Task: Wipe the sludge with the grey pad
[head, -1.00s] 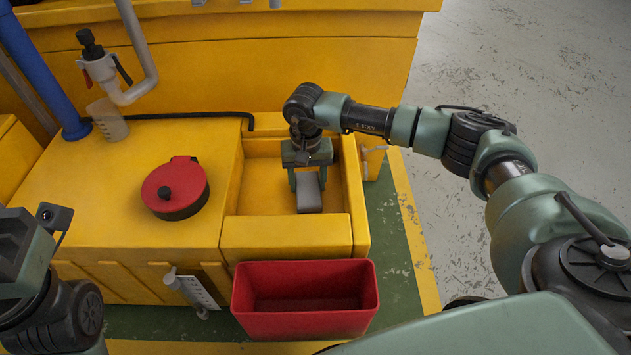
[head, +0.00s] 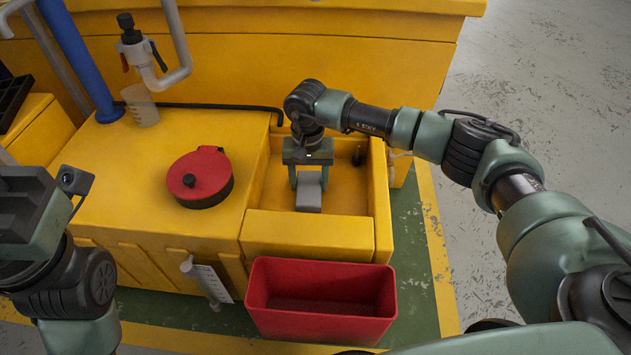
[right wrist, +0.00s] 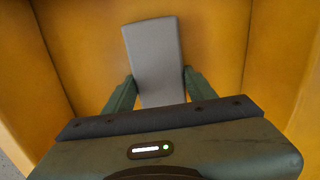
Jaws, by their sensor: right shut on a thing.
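The grey pad (head: 309,190) is a flat grey block in the yellow tray-like recess (head: 310,235). My right gripper (head: 309,175) reaches down into the recess and is shut on the pad's near end in the wrist view. The pad (right wrist: 155,60) shows there between the two green fingers, over the yellow floor. I cannot tell whether it touches the floor. No sludge can be made out; the pad and gripper hide part of the floor. Part of my left arm's end (head: 25,215) shows at the left edge, but its fingertips do not.
A red bin (head: 320,320) stands in front of the recess. A red round lid (head: 200,175) sits on the yellow top to the left. A clear beaker (head: 140,105) stands behind it, near a pipe with a black-knobbed valve (head: 135,45). A small dark thing (head: 358,155) is at the recess's back right.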

